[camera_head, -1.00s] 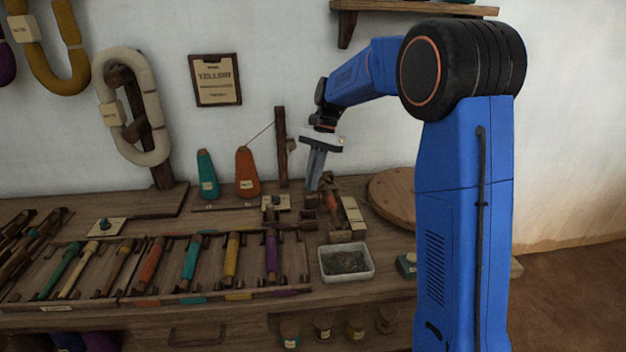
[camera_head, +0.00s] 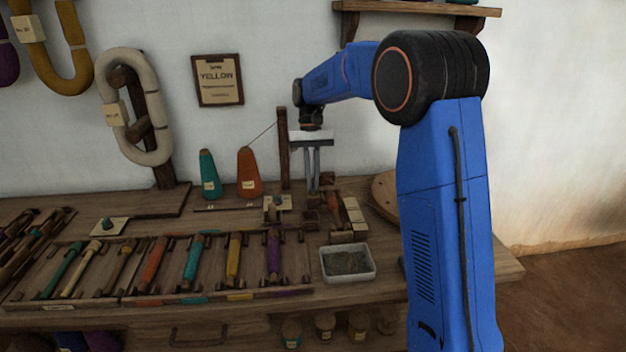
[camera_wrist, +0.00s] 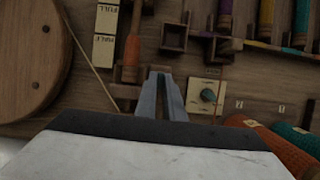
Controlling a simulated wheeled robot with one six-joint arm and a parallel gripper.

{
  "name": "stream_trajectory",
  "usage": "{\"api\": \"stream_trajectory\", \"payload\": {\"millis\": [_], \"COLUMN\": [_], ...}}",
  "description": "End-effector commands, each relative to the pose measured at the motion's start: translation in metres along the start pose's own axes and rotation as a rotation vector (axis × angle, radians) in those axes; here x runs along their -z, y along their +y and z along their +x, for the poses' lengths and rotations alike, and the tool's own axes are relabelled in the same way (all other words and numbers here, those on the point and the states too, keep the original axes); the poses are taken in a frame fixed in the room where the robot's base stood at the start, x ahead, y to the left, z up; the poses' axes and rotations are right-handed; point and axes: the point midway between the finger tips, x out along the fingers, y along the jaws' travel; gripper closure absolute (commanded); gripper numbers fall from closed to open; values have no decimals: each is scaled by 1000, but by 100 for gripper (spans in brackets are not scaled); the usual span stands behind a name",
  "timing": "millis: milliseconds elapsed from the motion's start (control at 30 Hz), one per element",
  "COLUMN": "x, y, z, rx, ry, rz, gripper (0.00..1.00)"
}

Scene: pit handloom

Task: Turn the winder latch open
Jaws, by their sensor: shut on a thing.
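The winder (camera_head: 345,237) is a dark wooden stand near the bench's back edge, holding an orange bobbin (camera_head: 334,202). In the wrist view the bobbin (camera_wrist: 132,52) lies just left of my fingertips. My gripper (camera_head: 313,190) points straight down at the back of the winder. Its two grey fingers (camera_wrist: 160,72) are nearly together, with a narrow gap, and are shut on the winder latch. The latch is hidden between and below the fingertips, so its turn angle cannot be told.
A teal knob on a pale card (camera_wrist: 208,96) sits right of the fingers in the wrist view. Orange (camera_head: 249,174) and teal cones (camera_head: 209,175) and a post (camera_head: 283,150) stand left of my gripper. A white tray (camera_head: 347,276) is in front. A round wooden disc (camera_wrist: 30,55) lies beside the winder.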

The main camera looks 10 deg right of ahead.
Motion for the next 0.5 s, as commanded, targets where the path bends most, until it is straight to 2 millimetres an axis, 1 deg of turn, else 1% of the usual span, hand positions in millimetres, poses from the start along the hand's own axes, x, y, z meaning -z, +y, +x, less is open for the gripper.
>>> {"api": "stream_trajectory", "payload": {"millis": [500], "x": [0], "y": [0], "z": [-1], "rx": [-12], "ry": [3], "rz": [-31], "gripper": [100]}}
